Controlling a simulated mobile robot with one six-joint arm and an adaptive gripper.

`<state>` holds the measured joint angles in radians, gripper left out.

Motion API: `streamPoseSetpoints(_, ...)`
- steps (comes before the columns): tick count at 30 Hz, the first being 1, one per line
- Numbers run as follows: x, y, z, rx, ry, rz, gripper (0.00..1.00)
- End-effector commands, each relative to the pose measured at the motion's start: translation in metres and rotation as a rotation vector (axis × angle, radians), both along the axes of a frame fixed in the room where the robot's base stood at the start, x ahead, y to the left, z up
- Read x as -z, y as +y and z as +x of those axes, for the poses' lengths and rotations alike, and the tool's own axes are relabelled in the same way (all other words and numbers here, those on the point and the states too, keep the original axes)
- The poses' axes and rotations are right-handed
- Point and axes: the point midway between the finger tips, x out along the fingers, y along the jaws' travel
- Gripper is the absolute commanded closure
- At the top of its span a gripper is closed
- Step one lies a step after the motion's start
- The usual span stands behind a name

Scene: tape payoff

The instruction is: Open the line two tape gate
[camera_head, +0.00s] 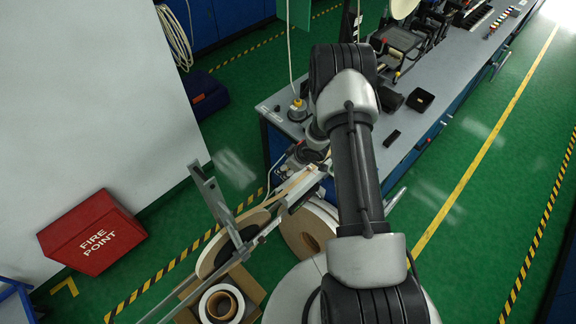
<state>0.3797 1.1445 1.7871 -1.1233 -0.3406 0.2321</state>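The tape payoff stand, a grey metal frame (211,196), stands left of my arm. My gripper (304,157) seems to be the dark shape below the wrist, close to the strip's far end. Its fingers are not clear.
The grey bench (400,143) holds a small black tray (420,100), a dark block (391,138) and a yellow-topped item (298,107). A cardboard box (250,285) with rolls stands below the frame. A red fire point box (92,233) is at left. Green floor is clear at right.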

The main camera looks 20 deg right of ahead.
Motion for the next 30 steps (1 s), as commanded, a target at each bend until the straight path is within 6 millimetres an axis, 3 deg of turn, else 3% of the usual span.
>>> streamPoseSetpoints(5,-0.01,-0.002,-0.004,0.0,0.0,-0.001,0.48)
streamPoseSetpoints(16,-0.077,-0.014,-0.035,0.002,-0.005,-0.002,0.48)
streamPoseSetpoints(21,-0.099,-0.017,-0.046,0.001,-0.003,-0.001,0.48)
streamPoseSetpoints(30,-0.107,-0.019,-0.052,0.001,0.0,0.0,0.48)
